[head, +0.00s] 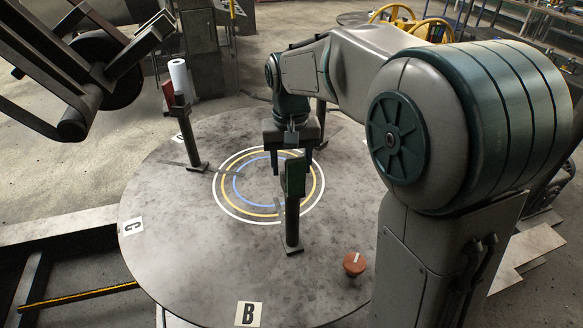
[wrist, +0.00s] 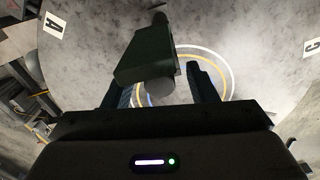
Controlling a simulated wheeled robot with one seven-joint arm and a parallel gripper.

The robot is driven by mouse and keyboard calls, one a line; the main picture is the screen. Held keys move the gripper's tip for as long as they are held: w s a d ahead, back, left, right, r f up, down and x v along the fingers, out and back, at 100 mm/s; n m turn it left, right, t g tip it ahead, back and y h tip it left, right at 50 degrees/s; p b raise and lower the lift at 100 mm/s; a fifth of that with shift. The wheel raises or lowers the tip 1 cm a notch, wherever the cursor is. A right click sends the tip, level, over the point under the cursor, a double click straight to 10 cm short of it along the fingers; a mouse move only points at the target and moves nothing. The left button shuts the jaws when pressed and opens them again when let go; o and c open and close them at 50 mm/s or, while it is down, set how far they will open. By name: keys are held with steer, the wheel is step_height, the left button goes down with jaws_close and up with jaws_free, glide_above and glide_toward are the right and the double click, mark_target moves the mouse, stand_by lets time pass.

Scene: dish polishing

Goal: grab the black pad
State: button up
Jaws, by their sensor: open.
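A dark green pad (head: 294,177) stands upright on a post (head: 292,226) near the front of the colored rings. My gripper (head: 288,166) points down right at this pad, fingers apart. In the wrist view the dark green pad (wrist: 146,58) shows between and beyond the two open fingers, with a grey round end (wrist: 160,91) close to the palm. I cannot tell if the fingers touch it. No pad is plainly black in these views. Another post (head: 322,124) stands behind my gripper, its upper part hidden by my arm.
The round grey table (head: 165,240) carries letter labels and painted rings. A post at the left holds a reddish pad (head: 168,95) and a white roll (head: 179,77). An orange-red knob (head: 354,263) sits at the front right. The table's front left is clear.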

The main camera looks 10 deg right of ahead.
steer(key=c, duration=1.1)
